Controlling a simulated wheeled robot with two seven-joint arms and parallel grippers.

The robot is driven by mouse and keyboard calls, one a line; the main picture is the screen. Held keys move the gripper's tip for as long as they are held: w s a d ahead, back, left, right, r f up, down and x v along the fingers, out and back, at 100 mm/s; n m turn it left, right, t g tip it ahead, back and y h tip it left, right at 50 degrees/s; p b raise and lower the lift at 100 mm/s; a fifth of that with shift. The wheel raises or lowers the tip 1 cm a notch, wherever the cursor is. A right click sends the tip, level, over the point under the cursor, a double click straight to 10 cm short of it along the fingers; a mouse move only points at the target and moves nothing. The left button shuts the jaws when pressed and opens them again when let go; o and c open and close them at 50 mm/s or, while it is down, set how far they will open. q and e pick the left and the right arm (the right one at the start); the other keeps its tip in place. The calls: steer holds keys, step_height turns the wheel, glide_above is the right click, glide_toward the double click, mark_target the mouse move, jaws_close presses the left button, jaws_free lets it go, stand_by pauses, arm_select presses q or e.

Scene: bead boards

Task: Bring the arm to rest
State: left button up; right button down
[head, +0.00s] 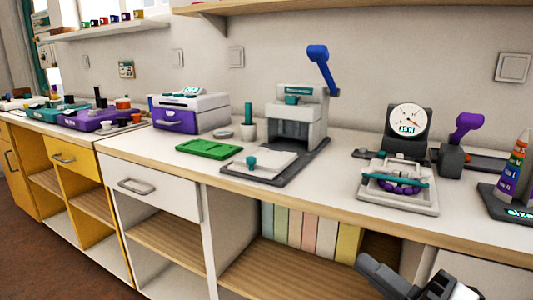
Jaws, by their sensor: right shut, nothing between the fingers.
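My right gripper (388,275) shows at the bottom right edge, in front of the open shelf and below the worktop. It is shut and empty, and only its dark grey end and part of the wrist are in the picture. My left gripper is not in view.
The white worktop (325,190) carries a green board (208,149), a purple-and-white box (189,113), a press with a blue lever (299,119), a dial gauge (407,121) and a white tray (410,202). Pastel folders (300,232) stand in the shelf below.

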steer(key=s+a+f+m+g+h, duration=0.1)
steer(key=s+a+f+m+h, duration=0.15)
steer(key=f+m, duration=0.5)
steer(key=s+a+f+m+g+h, duration=0.1)
steer(key=s+a+f+m+h, duration=0.15)
steer(key=f+m, duration=0.5)
steer(key=s+a+f+m+g+h, duration=0.1)
steer(key=s+a+f+m+h, duration=0.3)
steer(key=m, duration=0.6)
arm_select(q)
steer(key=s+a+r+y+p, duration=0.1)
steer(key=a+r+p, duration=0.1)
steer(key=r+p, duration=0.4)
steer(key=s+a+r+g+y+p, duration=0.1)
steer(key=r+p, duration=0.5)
steer(key=p, duration=1)
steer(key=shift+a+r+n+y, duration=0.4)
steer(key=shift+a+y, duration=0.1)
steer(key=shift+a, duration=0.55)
arm_select(e)
steer(key=d+r+m+g+h, duration=0.1)
steer(key=d+r, duration=0.7)
steer(key=r, duration=0.3)
steer(key=shift+w+r+g+h, duration=0.3)
steer(key=shift+w+r+h, duration=0.05)
steer(key=shift+h, duration=0.05)
